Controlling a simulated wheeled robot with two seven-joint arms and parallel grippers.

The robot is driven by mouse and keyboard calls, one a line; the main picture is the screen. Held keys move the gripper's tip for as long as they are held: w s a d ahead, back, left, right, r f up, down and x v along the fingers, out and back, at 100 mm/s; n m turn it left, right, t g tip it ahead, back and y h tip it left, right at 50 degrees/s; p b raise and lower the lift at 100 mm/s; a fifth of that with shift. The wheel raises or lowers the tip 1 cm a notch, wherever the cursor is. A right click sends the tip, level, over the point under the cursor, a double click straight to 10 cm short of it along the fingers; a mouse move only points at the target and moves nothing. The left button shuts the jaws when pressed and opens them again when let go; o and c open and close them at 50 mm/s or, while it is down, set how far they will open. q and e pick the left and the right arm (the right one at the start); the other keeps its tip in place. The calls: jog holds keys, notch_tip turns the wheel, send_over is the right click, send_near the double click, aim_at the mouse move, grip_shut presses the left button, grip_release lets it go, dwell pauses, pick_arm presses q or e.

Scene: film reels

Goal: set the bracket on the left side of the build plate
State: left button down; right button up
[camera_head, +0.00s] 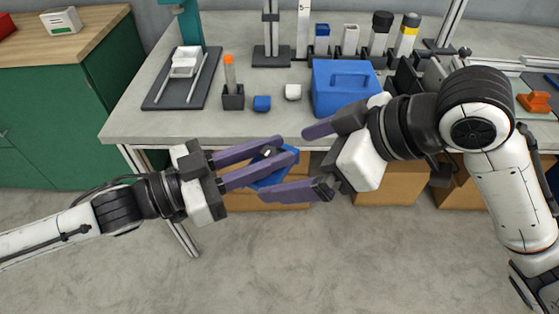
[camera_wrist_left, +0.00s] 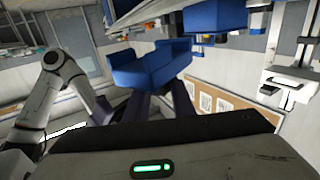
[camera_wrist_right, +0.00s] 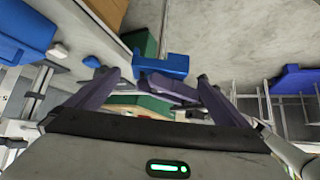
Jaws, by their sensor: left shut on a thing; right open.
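The blue bracket (camera_head: 262,183) is in my left gripper (camera_head: 287,148), held in the air in front of the bench. It looks L-shaped in the left wrist view (camera_wrist_left: 145,68), and also shows in the right wrist view (camera_wrist_right: 166,65). My left fingers hide part of it in the head view. My right gripper (camera_head: 316,160) is open, with its fingers apart on the far and near sides of the bracket area; I cannot tell whether they touch it. A dark flat plate (camera_head: 157,98), probably the build plate, lies at the bench's left, bearing a white piece and rails.
On the bench (camera_head: 135,120) stand an orange-topped tool in a dark holder (camera_head: 233,97), a small blue block (camera_head: 262,103), a small white block (camera_head: 293,92) and a blue box (camera_head: 345,85). Several containers stand behind. Cardboard boxes (camera_head: 395,183) are below. The front-left bench top is clear.

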jog(key=x, duration=0.5)
jog(key=shift+w+a+f, duration=0.15)
jog(key=shift+a+f, duration=0.1)
jog(key=shift+f, duration=0.05)
jog(key=shift+c, duration=0.3)
jog(key=c, duration=1.1)
pick_arm(q)
jog(key=c, duration=1.5)
grip_release()
pick_arm(e)
jog(key=shift+c, duration=0.9)
pick_arm(q)
jog(key=shift+o, duration=0.3)
jog(key=shift+s, duration=0.1)
pick_arm(e)
jog(key=shift+r, duration=0.1)
